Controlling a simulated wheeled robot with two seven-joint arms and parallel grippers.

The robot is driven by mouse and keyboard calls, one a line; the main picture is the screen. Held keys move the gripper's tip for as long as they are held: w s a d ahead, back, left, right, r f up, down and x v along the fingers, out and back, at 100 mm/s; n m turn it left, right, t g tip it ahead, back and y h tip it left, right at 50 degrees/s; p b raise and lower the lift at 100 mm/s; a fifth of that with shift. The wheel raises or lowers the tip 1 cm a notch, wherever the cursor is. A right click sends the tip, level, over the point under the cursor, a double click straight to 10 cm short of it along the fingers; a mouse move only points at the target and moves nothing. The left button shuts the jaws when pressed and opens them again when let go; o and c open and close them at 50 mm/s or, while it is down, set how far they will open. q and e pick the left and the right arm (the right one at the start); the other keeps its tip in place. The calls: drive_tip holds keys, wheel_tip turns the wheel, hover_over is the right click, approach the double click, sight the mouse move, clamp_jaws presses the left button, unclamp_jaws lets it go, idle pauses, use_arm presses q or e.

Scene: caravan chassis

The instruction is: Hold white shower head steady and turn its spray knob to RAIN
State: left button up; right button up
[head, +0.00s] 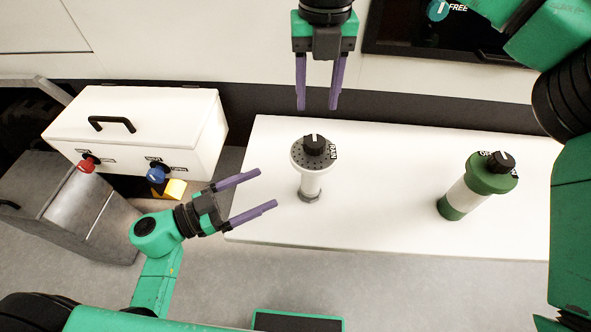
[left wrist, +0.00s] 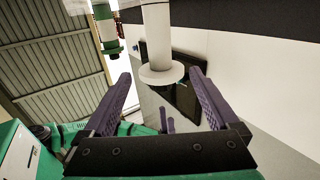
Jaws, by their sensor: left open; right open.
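The white shower head (head: 311,184) stands upright on the white bench top, with a grey speckled face on top. Its black spray knob (head: 315,147) has a white pointer mark aimed toward the back. A small dark label, seemingly RAIN (head: 333,152), sits at the face's right edge. My left gripper (head: 267,188) is open to the left of the stem, fingers pointing at it, apart from it. In the left wrist view the shower head's white stem (left wrist: 157,35) shows ahead, between the fingers' directions. My right gripper (head: 317,108) is open, pointing down above and behind the knob, not touching it.
A green and white cylinder (head: 466,192) with a black knob leans in view at the bench's right. A white box (head: 150,120) with a black handle, red and blue valves is at left. The white bench (head: 390,200) is clear between the two knobbed things.

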sight(307, 170)
use_arm(q)
drive_tip(key=x, duration=1.2)
drive_tip(key=shift+d, duration=0.15)
drive_tip(key=shift+r, duration=0.1)
clamp_jaws()
